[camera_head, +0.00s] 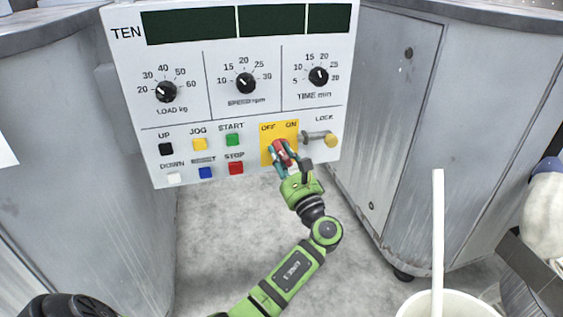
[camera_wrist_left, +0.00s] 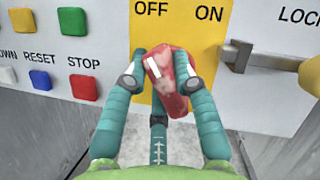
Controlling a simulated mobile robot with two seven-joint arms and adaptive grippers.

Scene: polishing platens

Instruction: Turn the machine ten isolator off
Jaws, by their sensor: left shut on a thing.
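The machine ten panel (camera_head: 120,95) is white and marked TEN at its top left. Its isolator is a red rotary handle (camera_head: 285,153) on a yellow plate (camera_head: 267,143) marked OFF and ON. The handle also shows in the left wrist view (camera_wrist_left: 172,88), with its upper end tilted left, towards the OFF side, and a white mark on it. My left gripper (camera_head: 284,152) is shut on the handle, with teal fingers on both sides of it. The fingers partly cover the handle and the lower plate. My right gripper is not in view.
A metal lock bar with a yellow knob (camera_head: 331,140) sits just right of the plate. The red STOP button (camera_head: 236,168) is close on the left, with several other buttons. A white tub (camera_head: 445,303) with a stick stands at the lower right. Grey cabinets flank the panel.

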